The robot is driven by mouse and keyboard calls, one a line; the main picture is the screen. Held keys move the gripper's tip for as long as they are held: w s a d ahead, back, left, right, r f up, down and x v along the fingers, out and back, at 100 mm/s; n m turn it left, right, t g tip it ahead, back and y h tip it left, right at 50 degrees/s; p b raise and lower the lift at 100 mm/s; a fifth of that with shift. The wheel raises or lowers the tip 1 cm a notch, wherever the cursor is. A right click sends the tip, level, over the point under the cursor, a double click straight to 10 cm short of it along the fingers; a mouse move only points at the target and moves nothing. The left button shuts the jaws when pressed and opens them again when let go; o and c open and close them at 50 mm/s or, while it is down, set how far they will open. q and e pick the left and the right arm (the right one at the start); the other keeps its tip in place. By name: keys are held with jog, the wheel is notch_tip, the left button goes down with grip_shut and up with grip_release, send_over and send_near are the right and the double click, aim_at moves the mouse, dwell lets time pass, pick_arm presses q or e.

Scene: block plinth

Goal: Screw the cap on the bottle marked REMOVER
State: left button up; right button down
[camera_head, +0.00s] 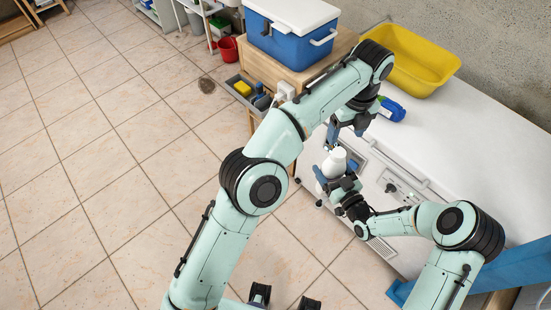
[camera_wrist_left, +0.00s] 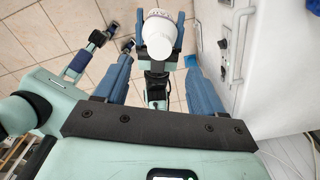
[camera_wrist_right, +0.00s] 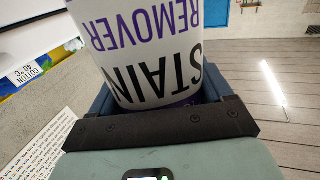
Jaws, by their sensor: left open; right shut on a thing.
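The white bottle (camera_head: 335,162) is held upright beside the front of the white worktop. In the right wrist view its label (camera_wrist_right: 140,50) reads STAIN REMOVER, upside down in the picture. My right gripper (camera_head: 337,183) is shut around the bottle's body. A white cap (camera_wrist_left: 158,45) shows at the bottle's top in the left wrist view; whether it is threaded tight I cannot tell. My left gripper (camera_head: 343,136) is open above the bottle, its fingers pointing down toward the cap. In the left wrist view its two fingers (camera_wrist_left: 158,65) stand apart, with nothing between them.
Tiled floor (camera_head: 90,160) is open at the left.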

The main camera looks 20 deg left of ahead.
pick_arm(q)
jog(key=w+a+f+n, duration=0.1)
jog(key=a+f+n, duration=0.3)
jog(key=f, duration=0.4)
jog(key=w+a+f+n, duration=0.1)
jog(key=a+f+n, duration=0.25)
jog(key=f, duration=0.55)
jog(key=w+a+f+n, duration=0.1)
jog(key=a+f+n, duration=0.25)
jog(key=f, duration=0.45)
jog(key=s+a+f+n+h, duration=0.1)
jog(key=s+a+f+n, duration=0.2)
jog(key=s+f+n, duration=0.45)
jog(key=s+a+f+n+g+h, duration=0.1)
jog(key=s+a+f+n+h, duration=0.15)
jog(key=s+f+n, duration=0.8)
jog(key=s+n, duration=0.4)
jog(key=s, duration=1.4)
jog(key=shift+s+a+f, duration=0.2)
jog(key=shift+s+a, duration=0.05)
jog(key=shift+s, duration=0.1)
